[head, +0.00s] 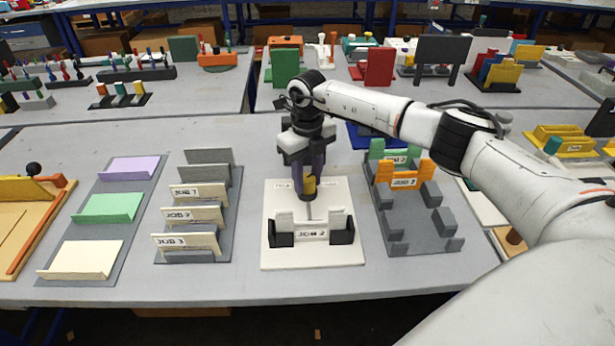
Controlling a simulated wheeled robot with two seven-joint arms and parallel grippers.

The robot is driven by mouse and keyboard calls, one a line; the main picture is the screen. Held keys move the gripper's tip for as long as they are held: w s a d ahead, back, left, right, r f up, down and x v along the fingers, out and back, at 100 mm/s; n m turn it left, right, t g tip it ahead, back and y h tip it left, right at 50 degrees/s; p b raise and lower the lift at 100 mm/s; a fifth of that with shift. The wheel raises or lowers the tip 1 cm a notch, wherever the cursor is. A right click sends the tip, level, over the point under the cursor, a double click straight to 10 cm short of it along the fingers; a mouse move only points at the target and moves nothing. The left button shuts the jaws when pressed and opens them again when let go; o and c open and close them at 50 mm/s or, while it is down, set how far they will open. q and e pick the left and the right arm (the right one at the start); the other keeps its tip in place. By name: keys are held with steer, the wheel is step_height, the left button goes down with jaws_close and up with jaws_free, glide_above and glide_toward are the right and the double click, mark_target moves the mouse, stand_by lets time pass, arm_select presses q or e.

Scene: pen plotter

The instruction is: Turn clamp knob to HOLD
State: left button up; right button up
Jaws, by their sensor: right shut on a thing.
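The pen plotter's white base plate (275,258) lies in the middle of the table. My right gripper (308,188) points down over its back part and is shut on the clamp knob (310,184), a small yellow and dark piece. The fingers hide much of the knob, and I cannot tell which way it points. Small marks (333,184) beside the knob are too small to read. In front of it, a light card with a job label (311,234) stands between two black blocks (281,235). My left gripper is out of view.
Left is a grey rack with several JOB cards (197,190), then a board with purple, green and cream trays (110,207). Right is a grey rack (425,240) with green and orange holders (404,175). My right arm crosses above the right side.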

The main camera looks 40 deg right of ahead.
mark_target(308, 178)
stand_by(0.4)
steer(key=o, duration=1)
steer(key=shift+o, duration=0.2)
step_height(308, 178, up, 10)
steer(key=shift+r+b, duration=0.2)
steer(key=shift+b, duration=0.25)
